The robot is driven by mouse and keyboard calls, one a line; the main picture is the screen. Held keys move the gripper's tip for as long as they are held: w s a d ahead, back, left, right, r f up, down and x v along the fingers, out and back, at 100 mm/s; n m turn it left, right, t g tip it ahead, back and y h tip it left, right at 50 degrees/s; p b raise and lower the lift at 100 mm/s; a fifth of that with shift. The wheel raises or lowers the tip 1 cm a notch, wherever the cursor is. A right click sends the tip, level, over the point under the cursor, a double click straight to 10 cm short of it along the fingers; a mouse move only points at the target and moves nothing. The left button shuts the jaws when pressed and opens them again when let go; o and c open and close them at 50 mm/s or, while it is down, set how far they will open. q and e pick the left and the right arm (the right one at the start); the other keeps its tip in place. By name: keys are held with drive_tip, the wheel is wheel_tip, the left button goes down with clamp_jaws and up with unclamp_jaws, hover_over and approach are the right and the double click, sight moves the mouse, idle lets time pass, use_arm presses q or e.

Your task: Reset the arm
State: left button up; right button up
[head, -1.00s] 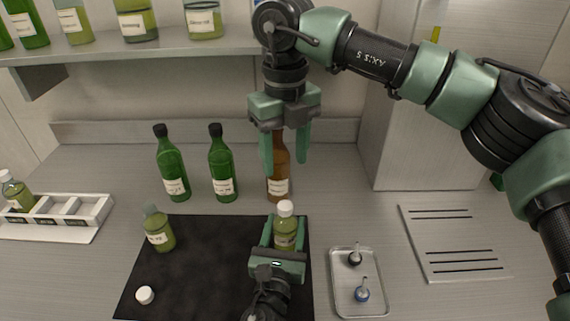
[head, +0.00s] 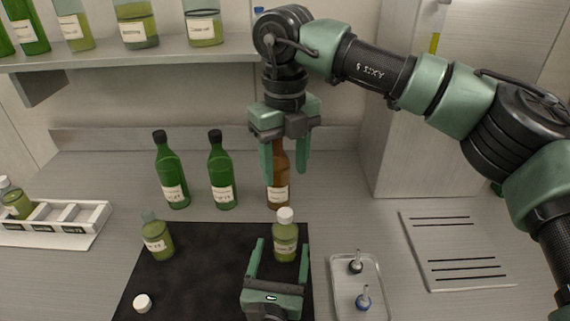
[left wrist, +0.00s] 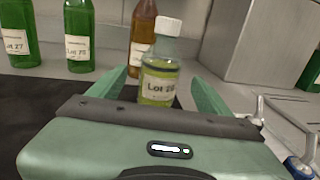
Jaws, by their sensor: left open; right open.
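My left gripper (head: 277,254) is open and low over the black mat (head: 205,270), its fingers pointing at a white-capped sample bottle (head: 285,240). In the left wrist view this bottle (left wrist: 159,80), with a lot label, stands upright just beyond and between the open fingertips; the head view shows the gripper body clear in front of it. My right gripper (head: 286,168) is open and empty, pointing down high up, in front of a brown bottle (head: 278,190) that it partly hides.
Two green bottles (head: 171,172) (head: 221,172) stand behind the mat. Another sample bottle (head: 157,238) and a loose white cap (head: 142,302) are on the mat's left. A metal tray (head: 371,290) with small stoppers, a slotted plate (head: 455,252) and a white rack (head: 62,214) flank it.

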use_arm(q)
drive_tip(key=shift+s+a, duration=0.15)
drive_tip(key=shift+s, duration=1.05)
